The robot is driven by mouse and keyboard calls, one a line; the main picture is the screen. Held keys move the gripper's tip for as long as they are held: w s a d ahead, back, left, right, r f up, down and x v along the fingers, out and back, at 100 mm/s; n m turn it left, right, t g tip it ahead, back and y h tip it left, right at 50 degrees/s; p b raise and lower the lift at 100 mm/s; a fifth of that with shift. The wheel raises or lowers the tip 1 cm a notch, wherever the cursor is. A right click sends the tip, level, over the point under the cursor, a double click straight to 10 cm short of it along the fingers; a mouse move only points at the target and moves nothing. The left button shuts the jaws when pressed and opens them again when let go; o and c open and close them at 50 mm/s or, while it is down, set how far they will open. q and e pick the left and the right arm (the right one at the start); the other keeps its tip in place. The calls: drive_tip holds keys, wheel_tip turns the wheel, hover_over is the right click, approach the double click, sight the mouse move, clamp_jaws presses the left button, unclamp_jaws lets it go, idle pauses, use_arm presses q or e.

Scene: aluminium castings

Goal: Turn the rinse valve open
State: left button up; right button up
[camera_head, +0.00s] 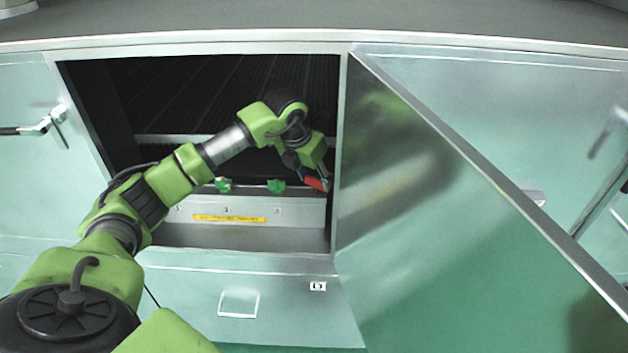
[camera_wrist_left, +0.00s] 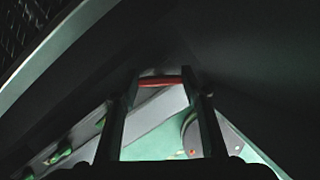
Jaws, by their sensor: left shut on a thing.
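A red valve handle (camera_head: 314,184) sits at the right end of a row of valves inside the open cabinet, near its right side wall. I take it for the rinse valve. My left gripper (camera_head: 320,178) reaches into the cabinet from the left and is shut on the red handle. In the left wrist view the red handle (camera_wrist_left: 160,81) lies across between the two fingertips (camera_wrist_left: 161,76). The valve body behind it is mostly hidden by the gripper. The handle's exact angle is hard to tell. My right gripper is not in view.
Two green valve handles (camera_head: 223,185) (camera_head: 276,186) stand left of the red one on the same pipe. A metal box with a yellow label (camera_head: 229,219) is below. The open cabinet door (camera_head: 430,220) stands close on the right. The cabinet's right edge (camera_head: 340,150) is close to the gripper.

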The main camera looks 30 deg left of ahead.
use_arm(q)
drive_tip(key=n+y+b, duration=0.1)
drive_tip(key=n, duration=0.2)
drive_tip(key=shift+d+n, duration=0.1)
drive_tip(key=shift+n, duration=0.3)
drive_tip(key=shift+n+y+b, duration=0.35)
drive_tip(key=shift+n+y, duration=0.05)
drive_tip(key=shift+n, duration=0.1)
drive_tip(key=o, duration=1.1)
drive_tip(key=shift+g, duration=0.3)
drive_tip(key=v, duration=0.7)
drive_tip(key=shift+r, duration=0.25)
